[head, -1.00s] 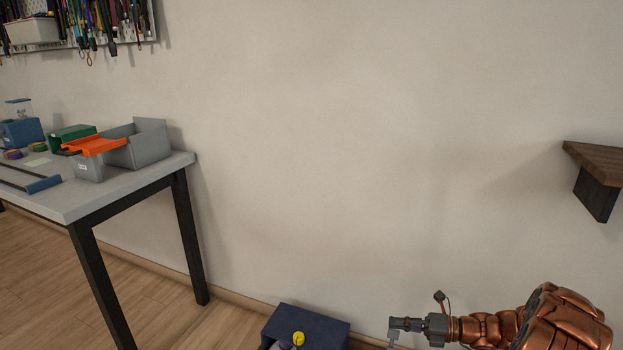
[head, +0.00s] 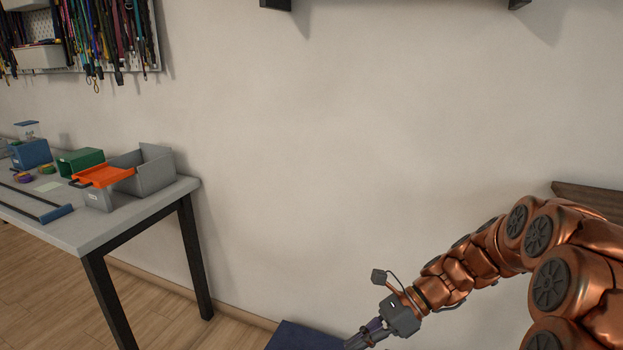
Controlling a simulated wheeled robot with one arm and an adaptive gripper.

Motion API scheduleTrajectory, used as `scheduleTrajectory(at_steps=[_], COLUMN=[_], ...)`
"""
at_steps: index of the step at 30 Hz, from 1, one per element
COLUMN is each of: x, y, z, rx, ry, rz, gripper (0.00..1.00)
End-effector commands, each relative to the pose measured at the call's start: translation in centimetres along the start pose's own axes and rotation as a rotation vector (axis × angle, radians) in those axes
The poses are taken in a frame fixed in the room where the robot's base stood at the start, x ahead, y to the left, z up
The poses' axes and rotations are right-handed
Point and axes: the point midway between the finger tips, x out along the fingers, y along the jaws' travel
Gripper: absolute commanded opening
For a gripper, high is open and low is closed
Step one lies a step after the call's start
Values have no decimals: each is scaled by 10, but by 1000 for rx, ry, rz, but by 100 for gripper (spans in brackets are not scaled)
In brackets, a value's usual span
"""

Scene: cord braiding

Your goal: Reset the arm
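My copper arm (head: 470,265) reaches in from the right edge, bent down and to the left. My gripper (head: 362,338) is at the bottom of the head view, in front of the wall and beside a dark blue box. Its fingers run toward the bottom edge and are partly cut off, so I cannot tell whether they are open or shut, or whether anything is between them.
A grey table (head: 110,215) with dark legs stands at left, holding grey bins (head: 150,172), an orange tray (head: 103,176), a green box (head: 80,161) and a blue box (head: 31,153). Cords (head: 105,35) hang on a pegboard above. A dark blue box (head: 300,338) sits low. A wooden shelf (head: 590,197) is behind my arm.

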Motion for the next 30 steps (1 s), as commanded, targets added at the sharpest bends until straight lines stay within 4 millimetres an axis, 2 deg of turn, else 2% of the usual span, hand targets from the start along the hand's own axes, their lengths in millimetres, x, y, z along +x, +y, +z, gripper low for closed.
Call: scheduleTrajectory(at_steps=[1,3,12,23,30], x=[-4,-6,-17,-44,-70], y=[16,33,106,188,236], z=[14,24,52,69,73], rx=[-55,-133,-459,-831,-1060], ry=[35,85,286,518,664], rz=[13,29,120,265,386], gripper=[0,0,0,0,0])
